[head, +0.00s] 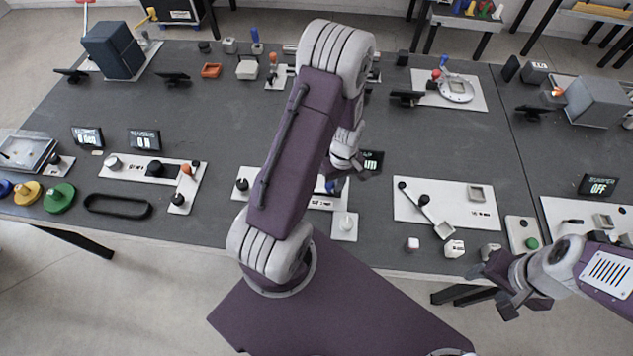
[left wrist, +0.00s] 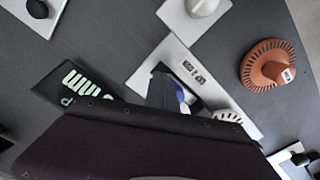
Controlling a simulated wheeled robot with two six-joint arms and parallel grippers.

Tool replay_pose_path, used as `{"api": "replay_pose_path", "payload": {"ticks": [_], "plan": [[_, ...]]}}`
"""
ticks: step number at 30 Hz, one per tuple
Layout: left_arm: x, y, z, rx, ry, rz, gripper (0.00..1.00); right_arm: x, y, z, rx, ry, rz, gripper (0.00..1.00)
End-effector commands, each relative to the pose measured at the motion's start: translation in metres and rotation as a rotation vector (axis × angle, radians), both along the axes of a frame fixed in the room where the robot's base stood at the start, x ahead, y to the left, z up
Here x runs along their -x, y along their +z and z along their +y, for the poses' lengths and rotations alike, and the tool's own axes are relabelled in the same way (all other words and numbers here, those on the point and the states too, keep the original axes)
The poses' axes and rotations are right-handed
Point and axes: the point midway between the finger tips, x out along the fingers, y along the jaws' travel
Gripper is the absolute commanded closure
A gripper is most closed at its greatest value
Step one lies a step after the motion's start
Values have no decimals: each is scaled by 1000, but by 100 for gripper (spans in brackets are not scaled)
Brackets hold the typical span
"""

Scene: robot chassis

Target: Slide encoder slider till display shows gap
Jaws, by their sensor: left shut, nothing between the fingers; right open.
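A white panel shows partly behind my left arm in the head view (head: 322,205) and in the left wrist view (left wrist: 190,72). A blue part, likely the slider's knob, shows beside my left gripper (head: 340,172) in the head view (head: 329,186) and next to the finger in the left wrist view (left wrist: 182,95). My left gripper is shut and empty, low over the panel; contact with the blue part cannot be told. A black display (head: 372,162) shows "um"; my arm hides its number. It also shows, partly covered, in the left wrist view (left wrist: 72,84). My right gripper (head: 508,292) is open at the table's front edge.
A panel with a dark lever (head: 425,205) lies to the right of the display. A panel with several knobs (head: 145,168) lies to the left. Small white cubes (head: 455,248) stand near the front edge. An orange-brown dial (left wrist: 267,65) shows in the left wrist view.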

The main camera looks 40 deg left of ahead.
Motion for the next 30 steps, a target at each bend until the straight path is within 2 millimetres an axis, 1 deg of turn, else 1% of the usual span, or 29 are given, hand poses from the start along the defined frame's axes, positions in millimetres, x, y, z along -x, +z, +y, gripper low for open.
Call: {"api": "replay_pose_path", "payload": {"ticks": [19, 30], "plan": [[2, 0, 2, 0, 0, 0, 100, 0, 1, 0, 0, 0, 0, 43], [-4, 0, -7, 0, -1, 1, 100, 0, 3, 0, 0, 0, 0, 43]]}}
